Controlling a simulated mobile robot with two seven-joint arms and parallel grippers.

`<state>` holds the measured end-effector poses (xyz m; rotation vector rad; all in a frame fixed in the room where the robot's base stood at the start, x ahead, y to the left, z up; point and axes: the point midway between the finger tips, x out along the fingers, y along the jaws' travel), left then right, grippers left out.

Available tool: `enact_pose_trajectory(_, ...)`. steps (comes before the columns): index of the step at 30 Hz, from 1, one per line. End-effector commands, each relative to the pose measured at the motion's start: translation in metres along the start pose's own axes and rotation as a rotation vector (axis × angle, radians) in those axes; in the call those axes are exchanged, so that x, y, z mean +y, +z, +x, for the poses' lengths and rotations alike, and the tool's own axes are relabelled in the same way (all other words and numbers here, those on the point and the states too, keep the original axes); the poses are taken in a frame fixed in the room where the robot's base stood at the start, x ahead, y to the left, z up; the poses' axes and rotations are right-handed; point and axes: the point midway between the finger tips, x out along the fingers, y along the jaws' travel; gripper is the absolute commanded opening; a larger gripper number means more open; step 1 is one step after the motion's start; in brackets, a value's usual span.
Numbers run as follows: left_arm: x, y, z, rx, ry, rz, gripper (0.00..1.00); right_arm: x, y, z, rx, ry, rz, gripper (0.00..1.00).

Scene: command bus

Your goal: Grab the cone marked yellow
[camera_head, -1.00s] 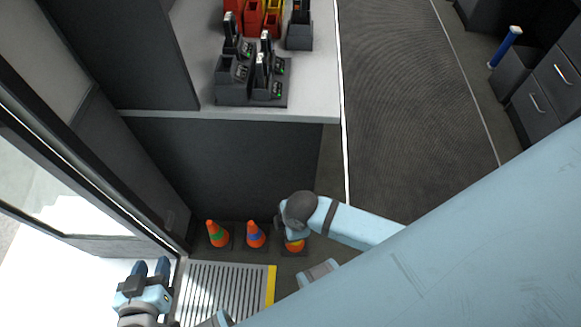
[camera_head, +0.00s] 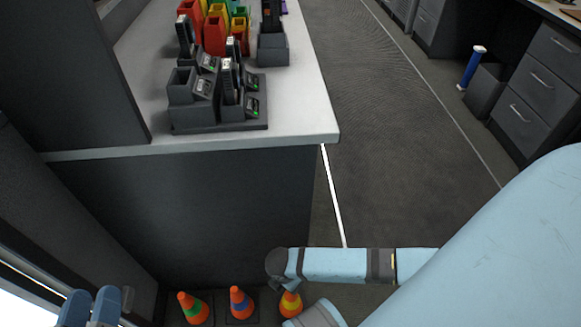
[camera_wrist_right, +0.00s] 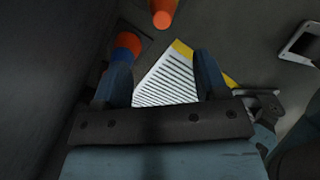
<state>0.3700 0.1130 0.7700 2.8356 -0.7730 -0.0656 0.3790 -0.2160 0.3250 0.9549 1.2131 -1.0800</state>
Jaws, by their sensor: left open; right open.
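Three orange cones stand in a row on the floor in the head view. The one with the yellow band (camera_head: 290,303) is rightmost, partly hidden by my right arm. The blue-banded cone (camera_head: 241,303) is in the middle and the green-banded cone (camera_head: 193,308) at left. My left gripper (camera_head: 90,307) is open and empty at the lower left, apart from the cones. In the right wrist view my right gripper (camera_wrist_right: 160,78) is open with nothing between its fingers. A blue-banded cone (camera_wrist_right: 129,43) shows beyond its left finger. Another orange cone (camera_wrist_right: 162,14) is at the top, its band unclear.
A counter (camera_head: 300,118) with radio chargers (camera_head: 218,112) stands behind the cones, its dark panel close to them. A ribbed step with a yellow edge (camera_wrist_right: 182,48) lies beyond the right gripper. The aisle floor (camera_head: 400,130) is open; drawers (camera_head: 535,110) stand at right.

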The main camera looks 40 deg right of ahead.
Motion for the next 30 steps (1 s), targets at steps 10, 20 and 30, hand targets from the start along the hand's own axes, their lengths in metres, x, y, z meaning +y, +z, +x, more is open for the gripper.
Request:
enact_pose_trajectory(10,-0.008,0.039,0.002,-0.108,0.015,0.026,0.43,0.000,0.000,0.061,0.000,0.000,0.001,0.67)
enact_pose_trajectory(20,-0.022,0.040,0.009,-0.039,0.021,0.163,0.43,-0.004,0.002,0.095,0.001,0.000,0.002,0.67)
enact_pose_trajectory(30,-0.029,0.030,0.013,0.024,0.021,0.275,0.43,-0.004,0.003,0.115,0.001,0.001,0.000,0.67)
